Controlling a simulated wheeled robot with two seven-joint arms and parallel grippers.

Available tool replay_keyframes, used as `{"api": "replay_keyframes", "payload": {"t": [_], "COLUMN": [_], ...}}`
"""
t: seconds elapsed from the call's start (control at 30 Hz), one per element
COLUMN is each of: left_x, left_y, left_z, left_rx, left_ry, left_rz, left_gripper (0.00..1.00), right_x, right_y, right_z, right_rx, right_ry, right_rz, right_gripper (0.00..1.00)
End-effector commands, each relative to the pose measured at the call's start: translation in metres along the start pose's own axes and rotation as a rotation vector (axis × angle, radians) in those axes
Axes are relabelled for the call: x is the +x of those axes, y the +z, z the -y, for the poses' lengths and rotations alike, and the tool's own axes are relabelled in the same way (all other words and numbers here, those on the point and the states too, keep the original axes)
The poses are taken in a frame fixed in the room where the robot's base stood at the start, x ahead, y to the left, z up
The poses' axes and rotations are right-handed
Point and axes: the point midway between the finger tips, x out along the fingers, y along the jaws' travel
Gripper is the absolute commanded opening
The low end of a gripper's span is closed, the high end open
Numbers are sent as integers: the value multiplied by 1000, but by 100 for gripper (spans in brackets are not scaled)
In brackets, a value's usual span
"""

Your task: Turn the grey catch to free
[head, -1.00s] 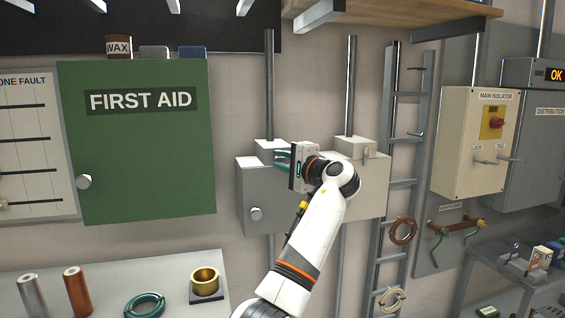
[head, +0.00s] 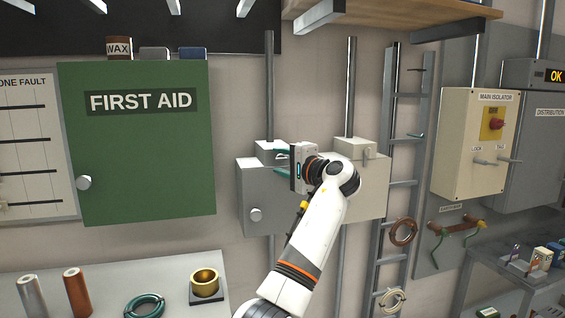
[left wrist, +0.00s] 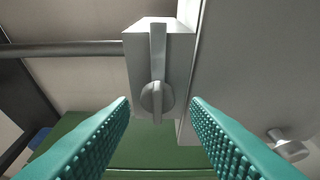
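The grey catch (left wrist: 157,75) shows in the left wrist view as a flat lever on a round pivot, on the face of a small pale block (left wrist: 134,58). Its lever lies along the picture's vertical, with the pivot at the lower end. My left gripper (left wrist: 160,103) is open, with its two teal ribbed fingers apart on either side of the pivot's line. No contact with the catch shows. In the head view the left gripper (head: 282,163) is at the small block on top of the grey box (head: 262,190); the catch is not clearly visible there. My right gripper is out of view.
The grey box has a round knob (head: 256,214). A cream box (head: 372,188) stands right beside it, partly behind my left arm. The green first aid cabinet (head: 140,150) is to the left, a ladder (head: 402,183) to the right. A shelf (head: 390,14) hangs above.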

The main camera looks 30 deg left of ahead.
Motion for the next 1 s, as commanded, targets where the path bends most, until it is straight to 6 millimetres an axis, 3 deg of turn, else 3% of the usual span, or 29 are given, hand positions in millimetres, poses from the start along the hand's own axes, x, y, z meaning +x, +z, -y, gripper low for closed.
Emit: {"api": "replay_keyframes", "payload": {"t": [0.27,0.7,1.0], "left_x": [-12,-99,-120], "left_y": [0,1,0], "left_z": [1,2,0], "left_rx": [-2,-1,0], "left_ry": [3,1,0], "left_rz": [1,3,-1], "left_gripper": [43,43,43], "right_x": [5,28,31], "right_y": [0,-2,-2], "right_z": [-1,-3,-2], "right_rx": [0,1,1], "right_ry": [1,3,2], "right_rz": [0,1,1], "right_gripper": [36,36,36]}}
